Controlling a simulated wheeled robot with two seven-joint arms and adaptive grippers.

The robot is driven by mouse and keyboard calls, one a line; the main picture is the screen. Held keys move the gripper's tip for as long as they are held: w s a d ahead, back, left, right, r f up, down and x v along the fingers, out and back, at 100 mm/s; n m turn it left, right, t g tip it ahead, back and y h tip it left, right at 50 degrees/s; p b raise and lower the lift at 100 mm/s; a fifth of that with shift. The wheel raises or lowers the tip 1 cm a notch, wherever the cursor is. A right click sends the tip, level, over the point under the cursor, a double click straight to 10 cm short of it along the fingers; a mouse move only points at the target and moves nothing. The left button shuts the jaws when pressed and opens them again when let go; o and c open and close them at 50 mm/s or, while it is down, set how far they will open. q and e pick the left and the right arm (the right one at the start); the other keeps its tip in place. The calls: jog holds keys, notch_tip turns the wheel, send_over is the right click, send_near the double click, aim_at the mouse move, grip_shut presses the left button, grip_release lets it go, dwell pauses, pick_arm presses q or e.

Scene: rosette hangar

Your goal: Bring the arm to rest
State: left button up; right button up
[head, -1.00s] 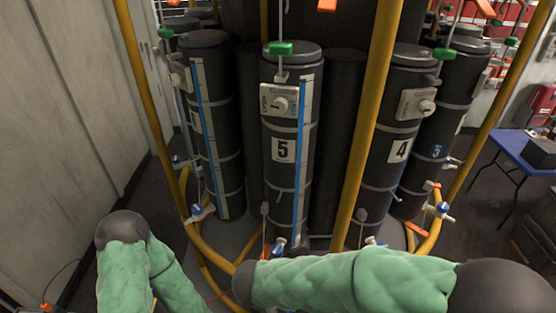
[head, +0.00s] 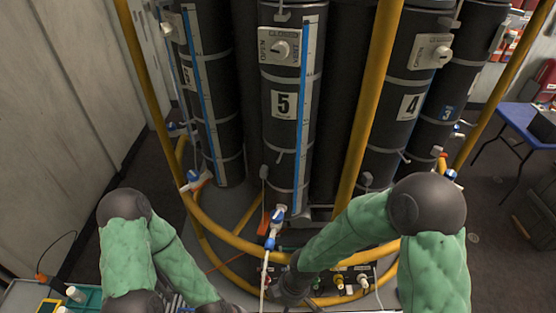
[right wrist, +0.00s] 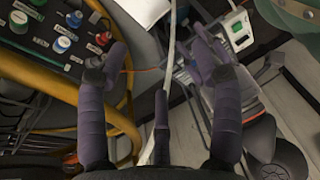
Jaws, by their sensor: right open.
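My right arm (head: 345,235) has a green padded sleeve. In the head view it bends at a dark elbow on the right, and its forearm slopes down-left to a dark wrist in front of the cylinder cluster's base. My left arm (head: 125,250) is folded at the lower left of the head view. I cannot make out its gripper.
A knob panel (head: 340,283) lies low beside my right wrist. A blue table (head: 520,120) stands right, a pale wall (head: 60,90) left.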

jog(key=s+d+f+m+b, duration=0.1)
jog(key=d+f+m+b, duration=0.2)
jog(key=f+m, duration=0.6)
jog(key=s+d+f+m+t+y+b, duration=0.1)
jog(key=s+d+f+m+b, duration=0.1)
jog(key=d+f+m, duration=0.3)
notch_tip(320, 180, down, 6)
jog(key=m+b, duration=0.1)
jog(key=m, duration=0.3)
jog(key=shift+s+d+f+m+y+b, duration=0.15)
jog(key=shift+s+m+y+b, duration=0.15)
jog(key=shift+m, duration=0.1)
